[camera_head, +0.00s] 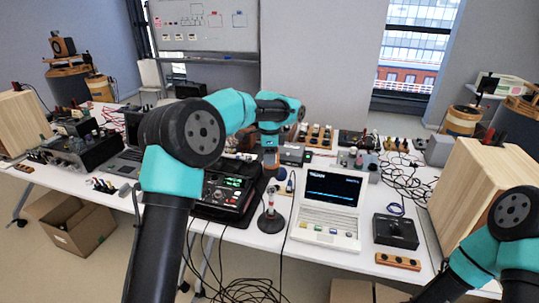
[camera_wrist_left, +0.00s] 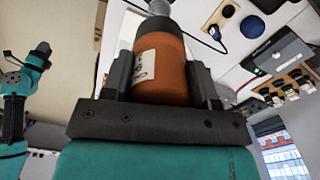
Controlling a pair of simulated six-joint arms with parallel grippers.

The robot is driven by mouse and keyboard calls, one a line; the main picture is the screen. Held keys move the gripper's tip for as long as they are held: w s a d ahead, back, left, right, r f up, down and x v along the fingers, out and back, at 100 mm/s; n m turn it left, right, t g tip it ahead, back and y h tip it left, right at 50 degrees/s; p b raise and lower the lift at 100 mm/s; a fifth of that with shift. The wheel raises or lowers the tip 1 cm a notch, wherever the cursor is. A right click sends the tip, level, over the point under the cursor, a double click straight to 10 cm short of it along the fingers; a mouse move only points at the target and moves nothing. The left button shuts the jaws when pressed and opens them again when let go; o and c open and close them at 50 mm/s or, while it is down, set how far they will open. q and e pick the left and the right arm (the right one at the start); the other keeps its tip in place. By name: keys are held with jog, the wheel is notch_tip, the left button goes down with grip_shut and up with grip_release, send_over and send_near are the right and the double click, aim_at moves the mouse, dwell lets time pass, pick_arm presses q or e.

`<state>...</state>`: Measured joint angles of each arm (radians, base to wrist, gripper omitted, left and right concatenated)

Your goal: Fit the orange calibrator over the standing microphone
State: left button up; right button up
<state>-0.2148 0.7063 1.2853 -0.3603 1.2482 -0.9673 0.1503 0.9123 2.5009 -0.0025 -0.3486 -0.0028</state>
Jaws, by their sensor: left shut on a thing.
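The orange calibrator (camera_head: 270,158) is held by my left gripper (camera_head: 270,164), above the table in the head view. In the left wrist view the calibrator (camera_wrist_left: 163,68), an orange cylinder with a white label, sits between the two dark fingers (camera_wrist_left: 163,80). The microphone (camera_head: 271,191) stands upright on a round dark base with a reddish ring, below the calibrator and apart from it. In the left wrist view a silvery piece shows past the calibrator's far end; I cannot tell whether it is the microphone. My right gripper is out of the head view; only its arm shows at lower right.
A black device with a green display (camera_head: 226,188) stands left of the microphone. A white laptop (camera_head: 328,210) stands to its right, then a black box (camera_head: 395,231). Wooden speaker boxes (camera_head: 490,190) stand at the table's ends. Loose cables lie around.

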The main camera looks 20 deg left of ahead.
pick_arm(q)
jog(key=shift+f, duration=4.35)
jog(key=shift+f, duration=0.6)
jog(key=o, duration=1.2)
jog(key=shift+c, duration=0.2)
notch_tip(320, 180, up, 18)
jog(key=shift+f, duration=0.25)
jog(key=shift+f, duration=0.15)
